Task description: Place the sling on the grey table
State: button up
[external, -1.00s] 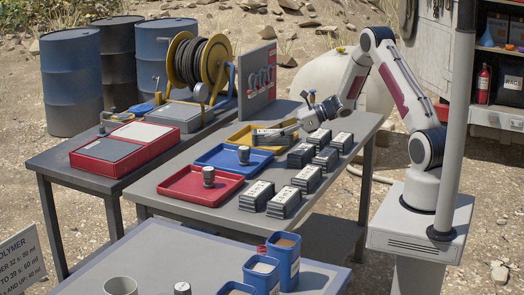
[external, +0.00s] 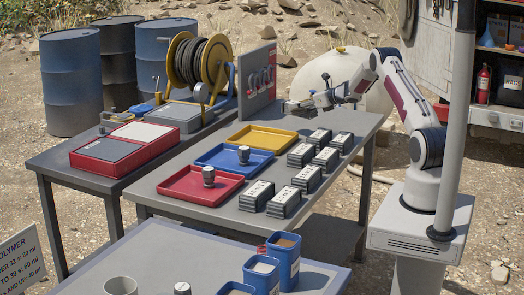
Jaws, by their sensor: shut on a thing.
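My gripper (external: 293,107) is at the far end of the middle grey table (external: 228,216), behind the yellow tray. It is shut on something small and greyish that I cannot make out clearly. I cannot tell from this view whether that thing is the sling. Several loop-shaped items (external: 261,80) hang on the upright grey panel, left of my gripper.
On the middle table are a yellow tray (external: 286,146), a blue tray (external: 216,166), a red tray (external: 183,196) and several labelled dark blocks (external: 285,202). A hose reel (external: 188,62) stands on the left table (external: 62,163). Blue containers (external: 261,276) stand on the front table.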

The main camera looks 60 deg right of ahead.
jog(key=s+d+r+m+h, duration=0.1)
jog(key=s+d+m+h, duration=0.1)
jog(key=d, duration=0.7)
jog(key=shift+s+g+h, duration=0.15)
jog(key=shift+g+h, duration=0.15)
jog(key=shift+h, duration=0.1)
jog(key=shift+f, duration=3)
jog(key=shift+f, duration=0.1)
jog(key=shift+f, duration=1.8)
jog(key=o, duration=1.4)
jog(key=shift+f, duration=0.2)
